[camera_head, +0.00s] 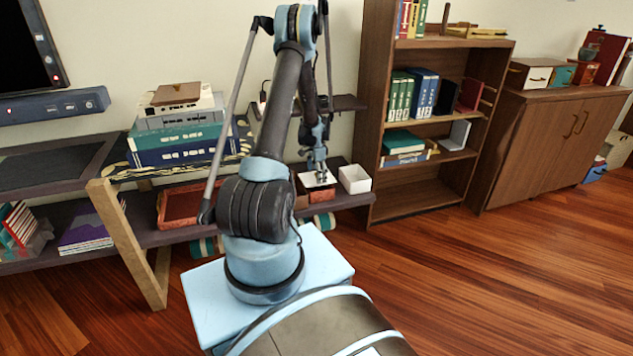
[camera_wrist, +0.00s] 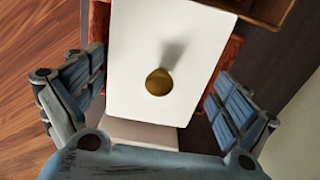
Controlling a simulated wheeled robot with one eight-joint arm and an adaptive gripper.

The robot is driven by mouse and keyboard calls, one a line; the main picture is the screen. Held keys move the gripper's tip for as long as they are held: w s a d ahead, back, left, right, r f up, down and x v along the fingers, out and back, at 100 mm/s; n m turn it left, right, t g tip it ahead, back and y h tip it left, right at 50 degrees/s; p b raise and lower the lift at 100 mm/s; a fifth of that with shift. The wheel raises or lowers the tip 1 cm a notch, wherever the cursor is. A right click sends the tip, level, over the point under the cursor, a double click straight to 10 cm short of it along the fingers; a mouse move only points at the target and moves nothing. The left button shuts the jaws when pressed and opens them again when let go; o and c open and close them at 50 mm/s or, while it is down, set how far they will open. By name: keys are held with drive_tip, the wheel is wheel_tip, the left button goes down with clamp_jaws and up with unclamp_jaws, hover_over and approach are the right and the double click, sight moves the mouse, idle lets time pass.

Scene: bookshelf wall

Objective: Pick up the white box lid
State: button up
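The white box lid (camera_wrist: 140,60) lies flat with a round gold knob (camera_wrist: 159,82) on top, filling the middle of the wrist view. In the head view the lid (camera_head: 313,181) rests on a reddish-brown box (camera_head: 322,195), whose sides show past the lid's edges. My gripper (camera_head: 318,175) is above the lid, pointing down. In the wrist view its blue-grey fingers are spread on either side of the knob, with nothing held between them. An open white box (camera_head: 355,179) stands just right of the lid.
The lid's box stands on a low dark shelf (camera_head: 345,202). Stacked books (camera_head: 182,146) and a red-brown tray (camera_head: 183,206) are to the left. A tall wooden bookshelf (camera_head: 405,204) stands close on the right. The wood floor (camera_head: 480,280) in front is clear.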

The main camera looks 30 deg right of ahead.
drive_tip(key=c, duration=0.8)
drive_tip(key=shift+c, duration=0.2)
